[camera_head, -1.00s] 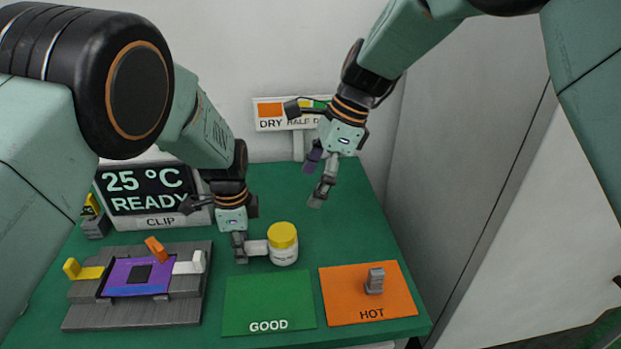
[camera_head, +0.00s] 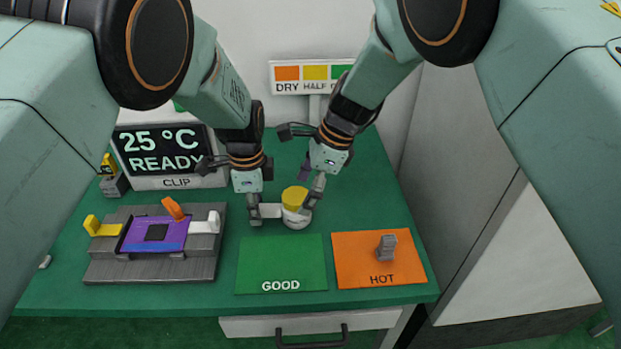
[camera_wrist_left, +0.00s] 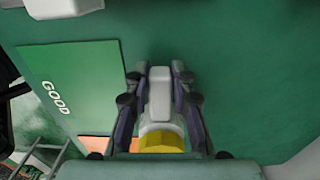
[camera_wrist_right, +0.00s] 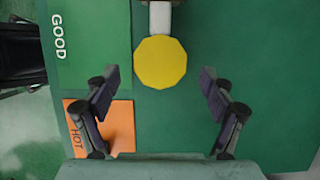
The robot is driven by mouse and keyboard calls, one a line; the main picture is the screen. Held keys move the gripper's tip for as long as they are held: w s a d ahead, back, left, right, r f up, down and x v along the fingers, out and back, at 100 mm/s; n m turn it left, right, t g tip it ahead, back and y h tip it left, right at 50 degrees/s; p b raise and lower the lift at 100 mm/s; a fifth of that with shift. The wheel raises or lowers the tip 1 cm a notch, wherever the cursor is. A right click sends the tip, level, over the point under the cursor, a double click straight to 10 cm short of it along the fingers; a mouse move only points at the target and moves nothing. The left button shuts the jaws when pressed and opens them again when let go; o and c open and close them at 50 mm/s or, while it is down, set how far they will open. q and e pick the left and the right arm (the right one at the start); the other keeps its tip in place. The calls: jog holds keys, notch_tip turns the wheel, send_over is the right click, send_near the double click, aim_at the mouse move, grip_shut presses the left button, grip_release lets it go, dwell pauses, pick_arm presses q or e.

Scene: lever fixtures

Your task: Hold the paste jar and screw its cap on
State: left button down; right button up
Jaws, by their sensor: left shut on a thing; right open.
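The paste jar (camera_head: 296,219) is white and stands upright on the green table behind the mats. Its yellow cap (camera_head: 294,198) sits on top; how tightly cannot be told. My left gripper (camera_head: 265,213) is shut on the jar's white side handle, which shows between its fingers in the left wrist view (camera_wrist_left: 159,92). My right gripper (camera_head: 309,192) is open beside and above the cap. In the right wrist view the yellow cap (camera_wrist_right: 160,62) lies ahead, between and beyond the open fingertips (camera_wrist_right: 160,80).
A green GOOD mat (camera_head: 282,262) and an orange HOT mat (camera_head: 378,258) with a grey post lie in front. A grey clip fixture (camera_head: 150,262) with coloured levers stands left. A display (camera_head: 165,152) and a dryness sign (camera_head: 312,77) stand behind.

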jog(key=shift+c, duration=0.4)
jog(key=c, duration=1)
jog(key=o, duration=1.1)
jog(key=shift+o, duration=0.2)
jog(key=shift+r, duration=0.1)
jog(key=shift+r, duration=1.35)
